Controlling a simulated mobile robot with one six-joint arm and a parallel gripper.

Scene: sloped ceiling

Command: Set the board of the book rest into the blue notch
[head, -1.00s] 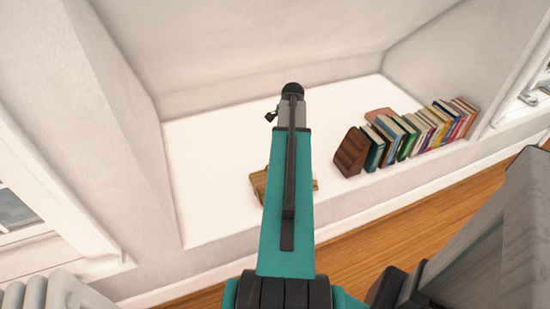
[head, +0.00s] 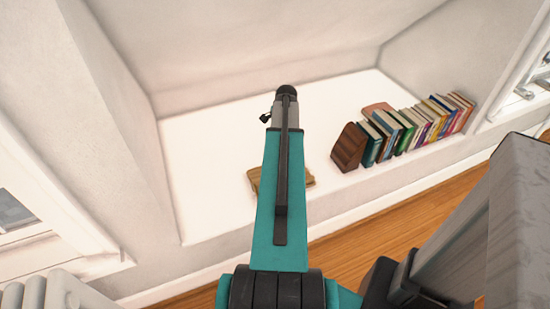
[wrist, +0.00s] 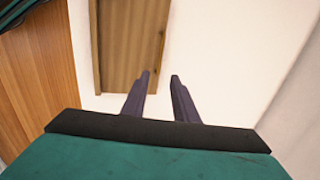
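A light brown wooden board (head: 254,179) lies on the white ledge, largely hidden behind my arm in the head view. In the wrist view a wooden board (wrist: 130,45) with a paler left edge lies beyond the fingers. My gripper (wrist: 160,77) is open and empty, with its two dark fingers apart. The left fingertip overlaps the board's lower right side in the picture; I cannot tell whether they touch. The right finger is over bare white surface. The gripper's fingers are hidden in the head view. No blue notch shows in either view.
A dark brown wooden bookend (head: 349,147) stands right of my arm, beside a row of several books (head: 420,126). The ledge (head: 205,150) is bare on the left and toward the back wall. The wooden floor (head: 370,228) lies below its front edge.

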